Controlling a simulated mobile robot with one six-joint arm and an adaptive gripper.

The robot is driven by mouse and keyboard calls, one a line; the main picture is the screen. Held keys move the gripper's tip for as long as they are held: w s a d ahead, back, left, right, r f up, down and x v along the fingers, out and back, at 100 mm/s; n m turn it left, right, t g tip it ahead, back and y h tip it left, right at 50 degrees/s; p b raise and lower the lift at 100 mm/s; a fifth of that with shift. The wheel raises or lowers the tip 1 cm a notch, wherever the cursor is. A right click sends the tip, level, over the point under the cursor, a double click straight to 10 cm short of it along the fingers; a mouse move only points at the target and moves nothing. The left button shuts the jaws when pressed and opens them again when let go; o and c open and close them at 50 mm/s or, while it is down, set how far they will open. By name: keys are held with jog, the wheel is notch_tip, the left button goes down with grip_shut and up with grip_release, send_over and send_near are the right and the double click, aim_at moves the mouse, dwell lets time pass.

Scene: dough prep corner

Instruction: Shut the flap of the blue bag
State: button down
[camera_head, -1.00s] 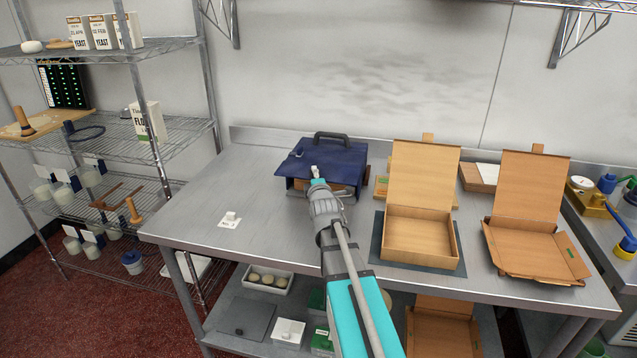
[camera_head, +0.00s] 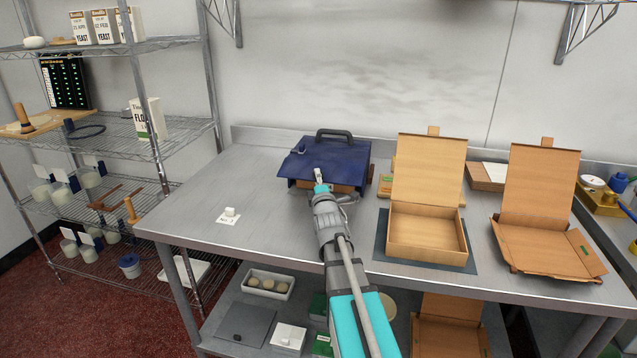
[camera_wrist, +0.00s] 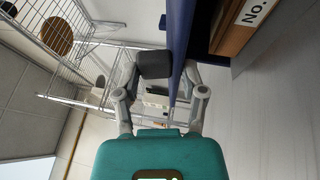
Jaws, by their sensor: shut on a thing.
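The blue bag (camera_head: 328,160) stands at the back of the steel table, with a dark handle (camera_head: 333,135) on top. Its blue flap (camera_head: 335,171) spreads forward over the opening, and a brown box shows under its front edge. My gripper (camera_head: 319,177) is at the middle of that front edge. In the wrist view the flap (camera_wrist: 179,40) is seen edge-on between my gripper's fingers (camera_wrist: 174,72), which are shut on it. There the brown box (camera_wrist: 233,35) with a "No." label shows beside the flap. The bag's inside is mostly hidden.
An open cardboard box (camera_head: 428,235) stands on a dark mat right of the bag, and another open box (camera_head: 540,245) is farther right. A small white block on a card (camera_head: 229,216) lies at the left.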

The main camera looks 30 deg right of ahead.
jog(key=shift+w+f+b, duration=0.2)
jog(key=shift+f+b, duration=0.85)
jog(key=shift+f, duration=0.15)
jog(key=shift+w+d+f+b, duration=0.3)
jog(key=shift+d+f+b, duration=0.15)
jog(key=shift+f, duration=0.2)
jog(key=c, duration=1.1)
grip_release()
jog(key=shift+s+a+r, duration=0.1)
jog(key=o, duration=0.8)
jog(key=shift+r, duration=0.15)
